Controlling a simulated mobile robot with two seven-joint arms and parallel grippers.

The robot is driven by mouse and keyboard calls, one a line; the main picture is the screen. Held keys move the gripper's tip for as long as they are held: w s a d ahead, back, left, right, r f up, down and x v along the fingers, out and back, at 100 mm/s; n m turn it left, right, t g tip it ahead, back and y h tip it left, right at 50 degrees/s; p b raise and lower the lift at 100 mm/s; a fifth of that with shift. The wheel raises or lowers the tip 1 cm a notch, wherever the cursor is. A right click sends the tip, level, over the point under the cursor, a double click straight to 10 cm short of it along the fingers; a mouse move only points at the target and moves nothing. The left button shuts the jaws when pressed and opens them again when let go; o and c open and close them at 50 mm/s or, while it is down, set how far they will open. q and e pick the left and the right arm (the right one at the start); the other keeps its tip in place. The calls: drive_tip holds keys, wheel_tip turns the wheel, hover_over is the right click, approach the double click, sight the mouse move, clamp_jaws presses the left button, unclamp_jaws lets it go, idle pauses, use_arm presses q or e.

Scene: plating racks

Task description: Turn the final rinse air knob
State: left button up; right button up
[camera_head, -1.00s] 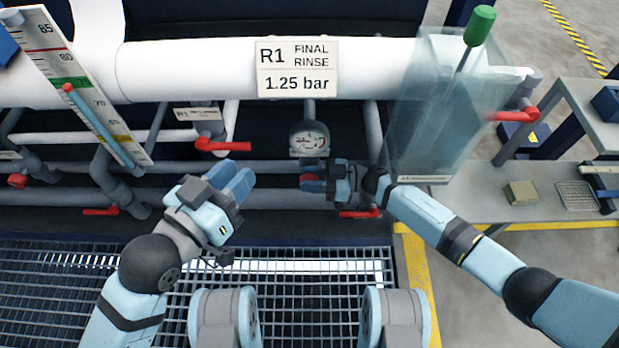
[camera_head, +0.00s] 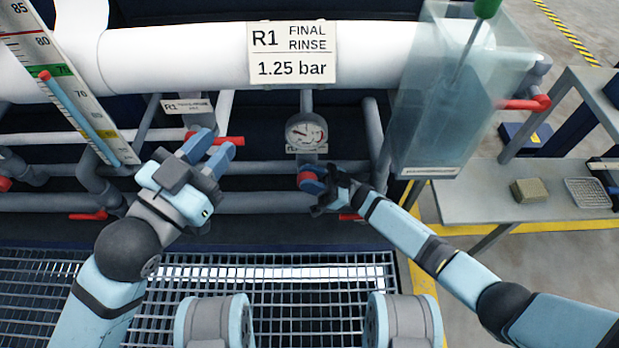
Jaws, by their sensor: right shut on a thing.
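The final rinse air knob (camera_head: 307,178) is small and red, below the round pressure gauge (camera_head: 306,132) in the head view. My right gripper (camera_head: 313,184) is shut on this knob, its blue fingers at it and hiding part of it. The gauge needle is too small to read surely. The sign (camera_head: 292,53) above reads R1 FINAL RINSE, 1.25 bar. My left gripper (camera_head: 209,150) is open and empty, its fingers in front of a red valve lever (camera_head: 231,140) left of the gauge; I cannot tell whether they touch it.
A large white pipe (camera_head: 180,57) runs across the top. A translucent tank (camera_head: 440,110) stands right of the knob. A scale with a blue column (camera_head: 75,110) is at the left. Grey pipes and red handles surround the gauge. A metal grating (camera_head: 275,295) lies below; a side table (camera_head: 470,190) is right.

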idle(0.4)
drive_tip(key=o, duration=0.9)
